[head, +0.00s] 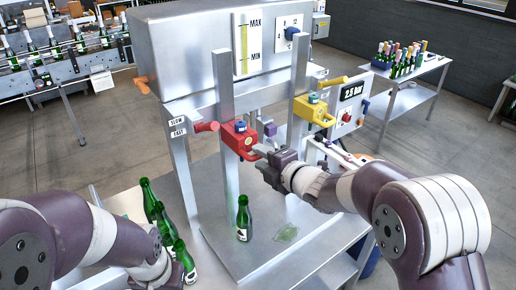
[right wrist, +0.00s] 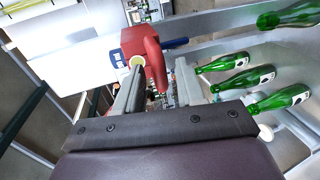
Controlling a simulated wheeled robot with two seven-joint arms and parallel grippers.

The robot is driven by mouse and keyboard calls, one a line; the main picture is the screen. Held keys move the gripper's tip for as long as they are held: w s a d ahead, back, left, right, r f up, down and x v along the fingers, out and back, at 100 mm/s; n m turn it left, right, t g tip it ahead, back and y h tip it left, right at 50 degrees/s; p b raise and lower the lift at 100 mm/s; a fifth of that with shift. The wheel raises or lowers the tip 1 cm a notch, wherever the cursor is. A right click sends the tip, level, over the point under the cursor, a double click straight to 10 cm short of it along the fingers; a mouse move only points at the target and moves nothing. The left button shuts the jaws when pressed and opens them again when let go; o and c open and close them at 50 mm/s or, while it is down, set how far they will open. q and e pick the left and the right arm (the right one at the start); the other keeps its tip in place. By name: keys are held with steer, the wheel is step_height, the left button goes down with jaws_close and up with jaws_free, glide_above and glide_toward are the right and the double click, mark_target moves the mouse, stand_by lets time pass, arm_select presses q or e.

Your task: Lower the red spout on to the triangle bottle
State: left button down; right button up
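The red spout (head: 240,138) is mounted on the machine's left post, above a green bottle (head: 243,218) standing upright on the metal platform. The bottle's label mark is too small to read, so I cannot tell whether it is a triangle. My right gripper (head: 262,153) is at the red spout's right side. In the right wrist view its fingers (right wrist: 160,88) are apart, with the spout's red lever (right wrist: 155,65) just ahead, between them in the picture; contact is unclear. My left gripper (head: 160,272) is low at the left beside several green bottles (head: 167,230), its fingers mostly hidden.
A yellow spout (head: 314,110) is on the right post, near my right forearm. A green mark (head: 286,233) lies on the platform right of the bottle. A conveyor with bottles (head: 60,60) is at the back left, and a side table (head: 412,88) holds more bottles at the back right.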

steer(key=shift+x, duration=0.9)
arm_select(q)
steer(key=shift+s+r, duration=0.2)
steer(key=shift+r, duration=0.35)
arm_select(e)
steer(key=shift+a, duration=0.1)
